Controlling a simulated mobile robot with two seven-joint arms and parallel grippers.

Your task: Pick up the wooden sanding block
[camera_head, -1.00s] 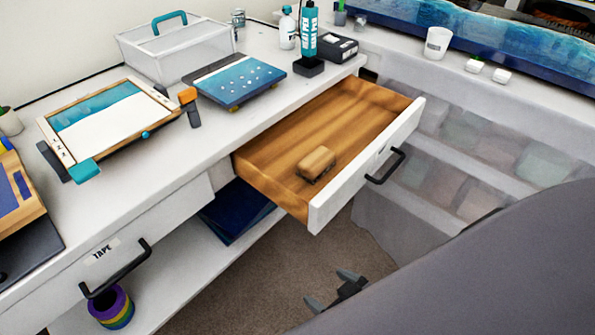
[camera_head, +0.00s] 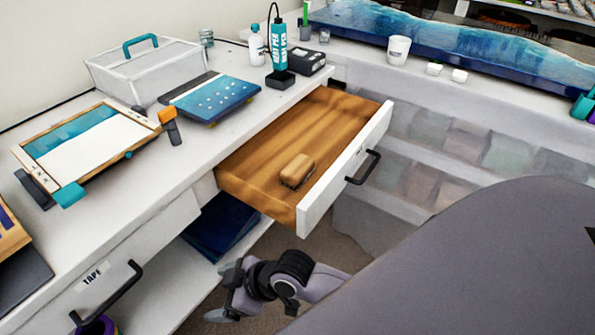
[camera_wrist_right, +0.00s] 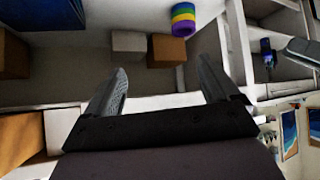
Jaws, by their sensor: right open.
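The wooden sanding block (camera_head: 297,170) is a small, light tan block with rounded edges. It lies in the open wooden drawer (camera_head: 262,187), near the drawer's front in the head view. My right gripper (camera_head: 224,292) is below and in front of the drawer, outside it and well apart from the block. The right wrist view shows its two fingers (camera_wrist_right: 160,88) spread with nothing between them. I cannot make out the block in that view. My left gripper is not in view.
The drawer's white front and black handle (camera_head: 363,167) stick out over the floor. A TAPE drawer (camera_head: 150,262) is shut at the left. The worktop holds a framed screen (camera_head: 90,150), a blue board (camera_head: 212,97), a clear box and bottles. A purple, green and yellow roll (camera_wrist_right: 184,19) shows in the wrist view.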

